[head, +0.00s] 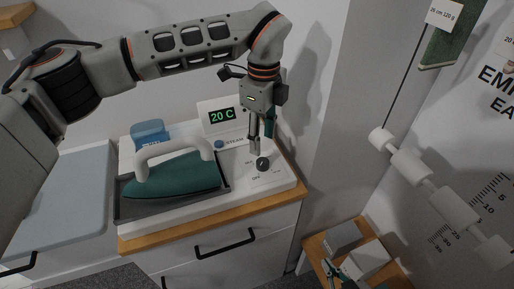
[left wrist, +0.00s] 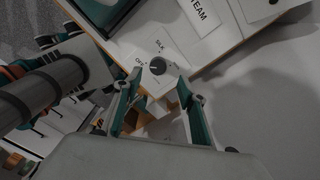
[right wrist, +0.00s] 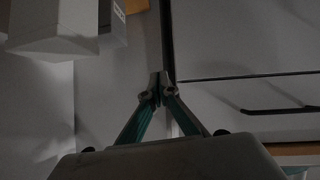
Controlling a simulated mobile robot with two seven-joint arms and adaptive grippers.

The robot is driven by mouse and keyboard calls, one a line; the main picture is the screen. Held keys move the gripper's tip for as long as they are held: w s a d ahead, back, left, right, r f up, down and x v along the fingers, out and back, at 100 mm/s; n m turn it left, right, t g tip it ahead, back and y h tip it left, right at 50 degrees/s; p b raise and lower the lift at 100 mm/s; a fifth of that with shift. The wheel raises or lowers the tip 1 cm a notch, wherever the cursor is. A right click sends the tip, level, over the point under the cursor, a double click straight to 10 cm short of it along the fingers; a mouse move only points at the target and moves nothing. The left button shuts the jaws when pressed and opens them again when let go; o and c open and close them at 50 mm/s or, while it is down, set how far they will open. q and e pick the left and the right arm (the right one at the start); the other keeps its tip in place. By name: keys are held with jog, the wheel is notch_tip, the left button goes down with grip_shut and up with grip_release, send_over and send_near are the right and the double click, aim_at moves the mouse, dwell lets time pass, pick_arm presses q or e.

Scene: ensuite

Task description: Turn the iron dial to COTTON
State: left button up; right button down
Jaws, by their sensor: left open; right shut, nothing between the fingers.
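The iron dial (head: 262,163) is a small dark round knob on the white panel at the right end of the ironing station. It also shows in the left wrist view (left wrist: 157,66), with labels around it, OFF and SILK among them; COTTON cannot be read. My left gripper (head: 261,148) is open, pointing down just above the dial. In the left wrist view its fingers (left wrist: 160,92) stand apart, with the dial just beyond the tips. The iron (head: 172,177), teal with a white handle, rests on its dark tray.
A display (head: 222,115) reads 20 C behind the iron, with a blue STEAM button (head: 219,143) below it. A blue container (head: 148,133) stands at the back. White boxes (head: 357,258) sit on a low wooden stand at lower right.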

aim_at(263, 161)
pick_arm(q)
jog(key=shift+s+d+f+p, duration=0.15)
jog(key=shift+f+p, duration=0.2)
jog(key=shift+f, duration=1.55)
jog(key=shift+s+a+f+p, duration=0.1)
jog(key=shift+f+p, duration=0.2)
jog(key=shift+f, duration=1.55)
jog(key=c, duration=1.1)
